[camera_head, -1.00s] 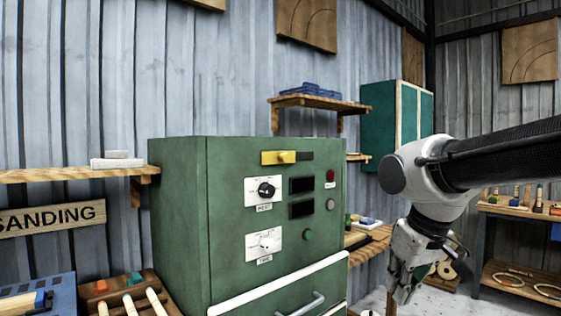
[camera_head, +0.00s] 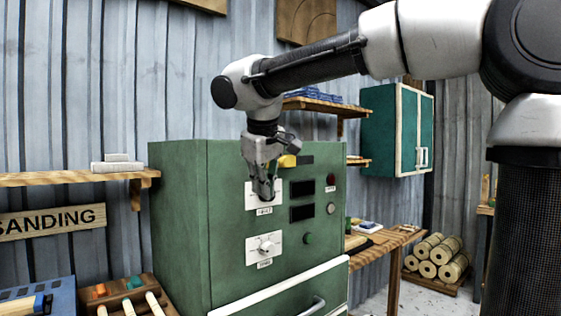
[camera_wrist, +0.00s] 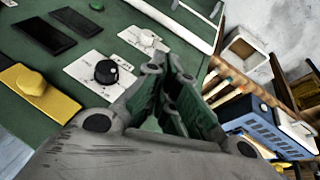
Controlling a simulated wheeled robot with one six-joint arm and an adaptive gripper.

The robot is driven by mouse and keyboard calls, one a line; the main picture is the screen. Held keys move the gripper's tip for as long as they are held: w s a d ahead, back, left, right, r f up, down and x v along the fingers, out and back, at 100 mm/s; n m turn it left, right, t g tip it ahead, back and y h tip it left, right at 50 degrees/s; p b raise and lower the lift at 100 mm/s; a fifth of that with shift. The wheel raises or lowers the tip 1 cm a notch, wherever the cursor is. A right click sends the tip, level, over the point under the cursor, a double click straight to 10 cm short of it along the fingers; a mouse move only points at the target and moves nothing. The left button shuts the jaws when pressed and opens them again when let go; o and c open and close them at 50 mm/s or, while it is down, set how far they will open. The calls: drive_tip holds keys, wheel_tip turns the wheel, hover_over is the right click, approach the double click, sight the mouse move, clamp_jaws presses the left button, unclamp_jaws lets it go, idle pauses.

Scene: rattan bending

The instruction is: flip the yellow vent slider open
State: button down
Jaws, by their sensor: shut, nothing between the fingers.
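The yellow vent slider (camera_head: 287,161) is at the top of the green cabinet's (camera_head: 180,220) front face, partly hidden behind my gripper in the head view. In the wrist view the slider (camera_wrist: 42,92) lies at the left, a yellow plate with a raised round knob. A dark strip shows to its right in the head view. My gripper (camera_head: 264,196) points down in front of the HEAT dial panel, just below and left of the slider. Its fingers (camera_wrist: 172,100) are shut and empty. I cannot tell whether they touch the panel.
The black HEAT knob (camera_wrist: 106,72) and the white TIME dial (camera_head: 264,246) are close by. A shelf (camera_head: 318,104) hangs behind the cabinet.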

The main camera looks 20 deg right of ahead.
sight(281, 159)
drive_tip(key=w+d+r+m+t+h, duration=0.1)
drive_tip(key=w+r+m+t+h, duration=0.1)
drive_tip(key=r, duration=1)
drive_tip(key=shift+w+r+m, duration=0.2)
drive_tip(key=shift+w+m, duration=0.3)
drive_tip(key=shift+w, duration=0.1)
drive_tip(key=shift+f, duration=0.1)
drive_tip(key=shift+w+d+f, duration=1.6)
drive_tip(key=shift+w+f, duration=0.15)
drive_tip(key=shift+w, duration=0.1)
drive_tip(key=shift+w+d+f, duration=1.6)
drive_tip(key=shift+w+f, duration=0.15)
drive_tip(key=shift+w, duration=0.1)
drive_tip(key=shift+d, duration=0.1)
